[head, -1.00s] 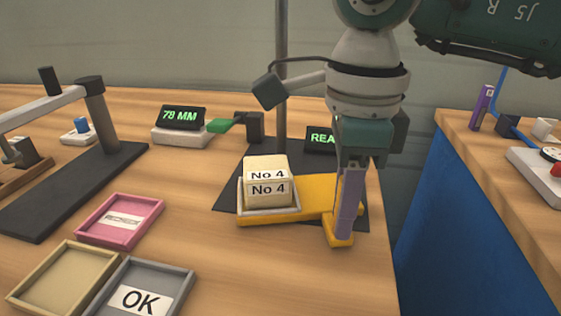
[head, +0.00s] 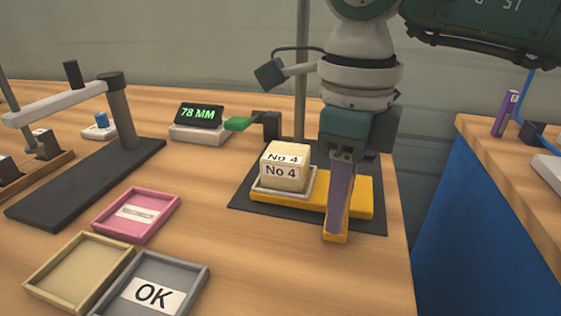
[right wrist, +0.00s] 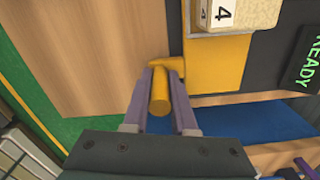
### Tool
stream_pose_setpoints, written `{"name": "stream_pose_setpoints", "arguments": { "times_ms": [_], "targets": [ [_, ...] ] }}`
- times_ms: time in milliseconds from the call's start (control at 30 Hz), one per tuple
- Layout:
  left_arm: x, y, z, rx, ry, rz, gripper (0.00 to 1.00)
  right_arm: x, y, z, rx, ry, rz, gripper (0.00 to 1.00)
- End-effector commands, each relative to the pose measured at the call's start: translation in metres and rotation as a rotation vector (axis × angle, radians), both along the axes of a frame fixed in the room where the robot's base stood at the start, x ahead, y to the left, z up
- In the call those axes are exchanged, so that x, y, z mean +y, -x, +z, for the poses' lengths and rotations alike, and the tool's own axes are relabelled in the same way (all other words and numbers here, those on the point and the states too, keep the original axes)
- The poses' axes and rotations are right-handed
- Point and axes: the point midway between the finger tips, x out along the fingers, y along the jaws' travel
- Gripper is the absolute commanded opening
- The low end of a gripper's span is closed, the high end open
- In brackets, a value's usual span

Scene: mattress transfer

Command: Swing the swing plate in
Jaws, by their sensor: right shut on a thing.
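The yellow swing plate (head: 358,198) lies over a dark base (head: 245,200) on the wooden table. A pale tray on its left part (head: 283,194) carries a cream block marked "No 4" (head: 284,168). My right gripper (head: 338,220) comes down from above at the plate's front right. In the right wrist view, its purple fingers (right wrist: 160,108) are shut on the plate's yellow handle (right wrist: 159,88), and the plate (right wrist: 215,65) and block (right wrist: 232,12) show beyond. The fingers partly hide the handle in the head view. My left gripper is out of view.
A "78 MM" display (head: 199,115) with a green tip (head: 237,123) stands behind left. A pink tray (head: 136,214), a tan tray (head: 75,270) and a grey "OK" tray (head: 155,288) lie front left. The table's right edge is close to the base.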

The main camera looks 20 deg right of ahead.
Motion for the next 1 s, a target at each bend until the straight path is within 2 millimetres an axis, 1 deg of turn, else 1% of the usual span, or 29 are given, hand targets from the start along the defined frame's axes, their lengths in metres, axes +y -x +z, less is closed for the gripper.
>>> {"name": "stream_pose_setpoints", "arguments": {
  "times_ms": [433, 467, 700, 933, 1000],
  "targets": [
    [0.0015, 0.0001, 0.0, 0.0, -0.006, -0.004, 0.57, 0.0012, -0.0007, 0.0013, -0.002, -0.004, -0.005, 0.0],
    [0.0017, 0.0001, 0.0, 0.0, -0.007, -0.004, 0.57, 0.0012, -0.0007, 0.0013, -0.002, -0.004, -0.005, 0.28],
    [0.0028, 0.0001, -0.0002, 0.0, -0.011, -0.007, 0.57, 0.0007, -0.0005, 0.0006, -0.001, -0.001, -0.005, 0.55],
    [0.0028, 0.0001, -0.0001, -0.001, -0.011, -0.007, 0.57, 0.0004, -0.0005, 0.0007, -0.001, -0.001, -0.005, 0.55],
    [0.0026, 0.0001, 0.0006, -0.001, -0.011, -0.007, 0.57, 0.0003, -0.0008, 0.0043, -0.002, -0.001, -0.005, 0.55]
  ]
}}
